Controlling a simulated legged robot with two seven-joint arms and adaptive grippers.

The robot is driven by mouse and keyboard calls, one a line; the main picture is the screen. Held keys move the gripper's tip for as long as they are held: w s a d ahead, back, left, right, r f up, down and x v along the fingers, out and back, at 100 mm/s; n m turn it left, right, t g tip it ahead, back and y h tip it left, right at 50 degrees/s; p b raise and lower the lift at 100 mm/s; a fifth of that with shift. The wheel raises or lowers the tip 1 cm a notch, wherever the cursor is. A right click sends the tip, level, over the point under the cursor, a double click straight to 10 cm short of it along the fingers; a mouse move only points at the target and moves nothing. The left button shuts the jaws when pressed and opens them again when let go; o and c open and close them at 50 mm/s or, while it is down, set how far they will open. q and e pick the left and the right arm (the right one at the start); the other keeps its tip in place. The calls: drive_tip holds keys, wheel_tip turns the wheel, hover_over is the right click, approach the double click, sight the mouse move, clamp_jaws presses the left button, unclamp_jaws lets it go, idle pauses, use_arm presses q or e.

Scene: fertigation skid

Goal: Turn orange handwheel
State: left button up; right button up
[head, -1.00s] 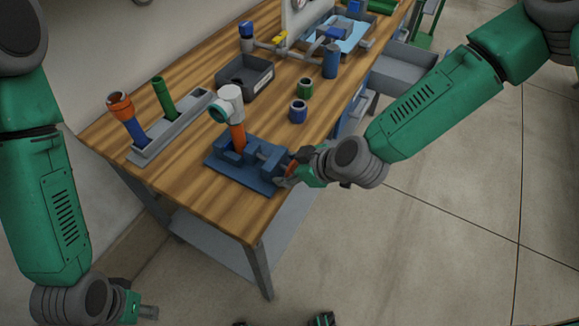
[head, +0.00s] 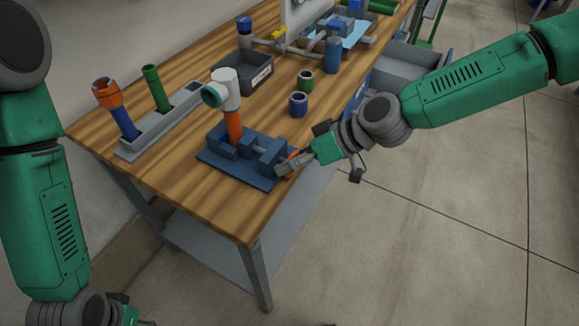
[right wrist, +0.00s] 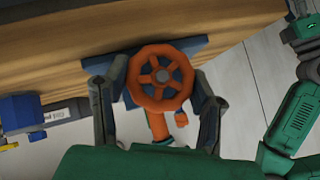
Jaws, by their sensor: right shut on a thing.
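The orange handwheel (right wrist: 161,78) faces the camera in the right wrist view, with spokes and a grey hub. In the head view only a sliver of it (head: 293,155) shows at the right end of the blue vise (head: 225,163). My right gripper (right wrist: 160,76) is shut on the handwheel, with one finger on each side of its rim. In the head view this gripper (head: 285,166) covers most of the wheel. The vise holds an upright orange pipe (head: 234,126) topped by a white tee (head: 225,88). My left gripper (head: 137,320) is cut off at the bottom edge; its jaws cannot be made out.
Blue and green rings (head: 298,104) stand on the wooden bench (head: 190,205) behind the vise. A grey rack (head: 150,137) with coloured pipes stands at left, and a dark bin (head: 240,75) at the back. Open floor lies right of the bench.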

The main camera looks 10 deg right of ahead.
drive_tip(key=shift+s+d+f, duration=0.1)
drive_tip(key=shift+d+f, duration=0.05)
drive_tip(key=shift+f, duration=0.15)
drive_tip(key=o, duration=1.2)
drive_tip(key=shift+r, duration=0.1)
drive_tip(key=shift+d+r, duration=0.1)
drive_tip(key=shift+d, duration=0.05)
drive_tip(key=v, duration=1.1)
drive_tip(key=shift+w+d+r, duration=0.15)
drive_tip(key=shift+w+d, duration=0.05)
drive_tip(key=shift+d, duration=0.25)
